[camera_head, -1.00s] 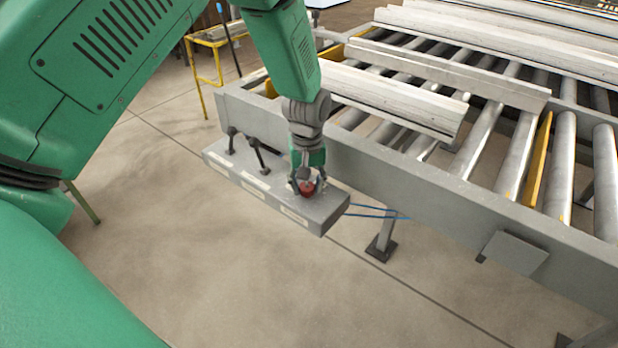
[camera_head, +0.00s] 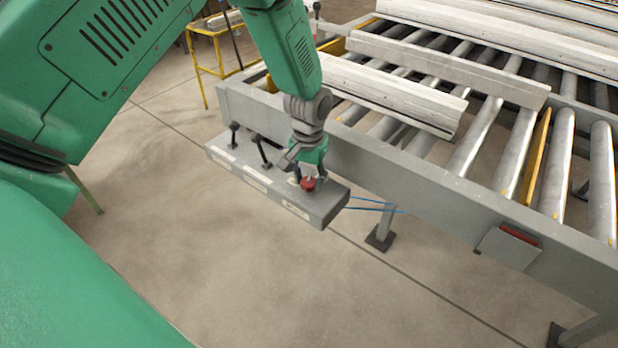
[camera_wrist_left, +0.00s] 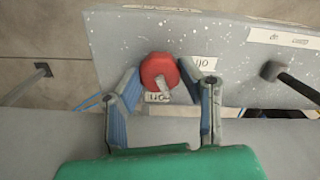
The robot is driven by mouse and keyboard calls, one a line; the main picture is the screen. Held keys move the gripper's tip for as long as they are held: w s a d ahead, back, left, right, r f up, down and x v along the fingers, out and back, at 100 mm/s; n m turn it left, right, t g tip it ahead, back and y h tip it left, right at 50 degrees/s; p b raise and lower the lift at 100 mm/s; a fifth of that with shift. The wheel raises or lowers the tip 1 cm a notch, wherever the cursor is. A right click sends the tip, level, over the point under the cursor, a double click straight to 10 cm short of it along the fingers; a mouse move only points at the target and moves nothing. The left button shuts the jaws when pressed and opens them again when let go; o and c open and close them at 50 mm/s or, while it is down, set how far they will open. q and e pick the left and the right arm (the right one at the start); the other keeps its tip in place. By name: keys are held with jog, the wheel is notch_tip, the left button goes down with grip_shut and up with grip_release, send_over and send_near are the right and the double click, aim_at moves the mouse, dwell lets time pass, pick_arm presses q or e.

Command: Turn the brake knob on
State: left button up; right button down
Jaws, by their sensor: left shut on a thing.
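The brake knob (camera_head: 308,184) is red and sits near the right end of a grey control box (camera_head: 322,209) on the side of the roller bench. My left gripper (camera_head: 306,181) reaches down from above with its fingers shut on the knob. In the left wrist view the red knob (camera_wrist_left: 159,70) lies between the two fingertips (camera_wrist_left: 160,76), with a pale pointer bar across its face. White labels (camera_wrist_left: 205,63) beside and below the knob are too blurred to read surely. My right gripper is not in view.
Two black levers (camera_head: 234,134) stand on the box left of the knob. The bench frame (camera_head: 420,185) runs close behind my gripper, with pale profiles (camera_head: 400,95) on its rollers. A grey plate (camera_head: 507,250) with a red strip juts from the frame. Floor in front is clear.

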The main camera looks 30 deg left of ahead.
aim_at(309, 178)
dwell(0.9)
pick_arm(q)
jog(key=o, duration=1.1)
jog(key=shift+o, duration=0.2)
jog(key=shift+w+f, duration=0.15)
notch_tip(309, 178, up, 12)
